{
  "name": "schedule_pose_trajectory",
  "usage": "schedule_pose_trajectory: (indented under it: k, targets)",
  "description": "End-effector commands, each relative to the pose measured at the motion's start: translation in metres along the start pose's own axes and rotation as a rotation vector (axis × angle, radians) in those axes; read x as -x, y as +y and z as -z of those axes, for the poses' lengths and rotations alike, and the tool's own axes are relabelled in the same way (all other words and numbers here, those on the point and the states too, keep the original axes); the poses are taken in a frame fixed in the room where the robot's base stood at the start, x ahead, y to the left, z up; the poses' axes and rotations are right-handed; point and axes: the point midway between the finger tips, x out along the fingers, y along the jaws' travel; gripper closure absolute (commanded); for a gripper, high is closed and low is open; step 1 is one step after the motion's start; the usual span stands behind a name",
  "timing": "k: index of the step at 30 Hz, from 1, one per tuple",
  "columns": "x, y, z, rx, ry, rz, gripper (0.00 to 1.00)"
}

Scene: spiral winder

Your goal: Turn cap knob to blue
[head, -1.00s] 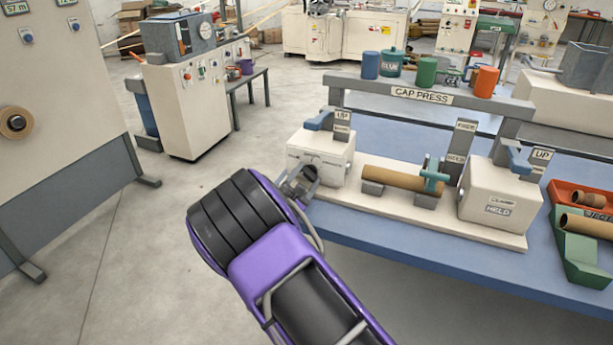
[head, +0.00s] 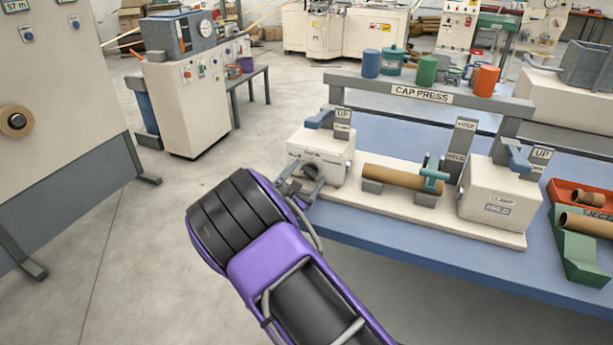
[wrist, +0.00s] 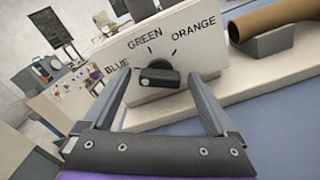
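The cap knob (wrist: 160,76) is a black knob on the front of a white box (wrist: 205,45), with the words BLUE, GREEN and ORANGE in an arc above it. Its grip bar lies roughly level in the wrist view; I cannot tell surely which word it points to. In the head view the box (head: 322,142) is the left block of the cap press, and the knob is dark and partly hidden by my gripper (head: 298,188). In the wrist view my gripper (wrist: 158,78) is open, one finger on each side of the knob, with visible gaps.
A brown tube (head: 395,177) lies on supports right of the box, with a teal clamp (head: 432,176) on it. The blue table (head: 400,245) has free room in front. A green and orange bin (head: 578,250) stands at right. Open floor lies left.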

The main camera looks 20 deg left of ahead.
Motion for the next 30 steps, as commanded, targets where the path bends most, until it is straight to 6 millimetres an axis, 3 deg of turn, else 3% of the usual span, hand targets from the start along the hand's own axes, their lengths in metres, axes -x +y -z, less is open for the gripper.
schedule_pose_trajectory:
  k: [8,14,30]
  targets:
    - [0.0,0.0,-0.001,-0.002,-0.001,0.0,0.07]
    - [0.02,0.002,-0.001,-0.001,0.0,-0.001,0.07]
    - [0.144,0.001,-0.001,-0.002,0.001,-0.002,0.07]
